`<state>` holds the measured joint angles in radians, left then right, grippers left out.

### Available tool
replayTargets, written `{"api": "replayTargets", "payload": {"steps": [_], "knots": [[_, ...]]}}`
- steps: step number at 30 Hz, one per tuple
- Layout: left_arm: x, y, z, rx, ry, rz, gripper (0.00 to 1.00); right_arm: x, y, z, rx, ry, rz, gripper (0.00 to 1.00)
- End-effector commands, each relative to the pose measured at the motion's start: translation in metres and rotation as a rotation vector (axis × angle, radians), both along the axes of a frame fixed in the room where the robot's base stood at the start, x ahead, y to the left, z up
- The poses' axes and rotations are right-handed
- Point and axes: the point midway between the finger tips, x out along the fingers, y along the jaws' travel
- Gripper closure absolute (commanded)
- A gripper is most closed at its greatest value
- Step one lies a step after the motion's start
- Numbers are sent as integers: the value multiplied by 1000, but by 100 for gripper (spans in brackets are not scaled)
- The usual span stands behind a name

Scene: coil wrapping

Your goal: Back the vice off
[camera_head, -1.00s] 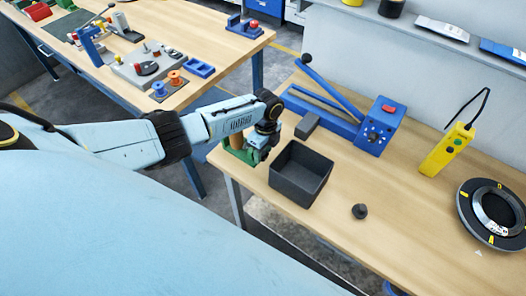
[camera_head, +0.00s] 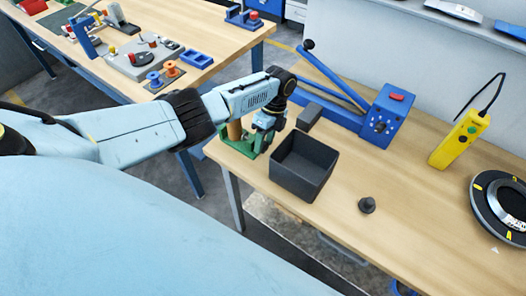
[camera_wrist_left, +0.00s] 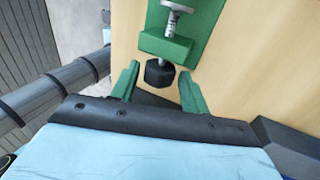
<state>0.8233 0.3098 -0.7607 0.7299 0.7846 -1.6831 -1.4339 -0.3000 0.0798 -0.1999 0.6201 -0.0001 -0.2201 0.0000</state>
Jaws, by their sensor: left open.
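The green vice (camera_head: 253,146) stands at the left end of the near bench, with a brown upright cylinder (camera_head: 234,130) beside it. In the left wrist view, the vice's green body (camera_wrist_left: 180,48), metal screw (camera_wrist_left: 178,12) and black end knob (camera_wrist_left: 159,73) show. My left gripper (camera_head: 264,132) is over the vice, pointing down. In the wrist view, its two green fingers (camera_wrist_left: 158,86) are spread, with the knob between or just beyond their tips; contact cannot be told. My right gripper is not in view.
A dark open box (camera_head: 302,166) stands just right of the vice, close to my left gripper. Behind are a grey block (camera_head: 309,116) and a blue lever machine (camera_head: 385,115). A small dark knob (camera_head: 367,205), a yellow pendant (camera_head: 459,138) and a black ring (camera_head: 500,207) lie farther right.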

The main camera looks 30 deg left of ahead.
Motion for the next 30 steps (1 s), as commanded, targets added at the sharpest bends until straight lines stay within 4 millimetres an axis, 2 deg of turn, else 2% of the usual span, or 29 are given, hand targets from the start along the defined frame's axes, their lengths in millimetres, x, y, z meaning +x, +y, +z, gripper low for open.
{"api": "replayTargets", "payload": {"steps": [17,20,30], "knots": [[1,-1,3,-1,9,-1,55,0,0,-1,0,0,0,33],[3,-1,9,-1,8,-1,55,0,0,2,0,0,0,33],[17,-2,47,1,7,0,55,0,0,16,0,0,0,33]]}}
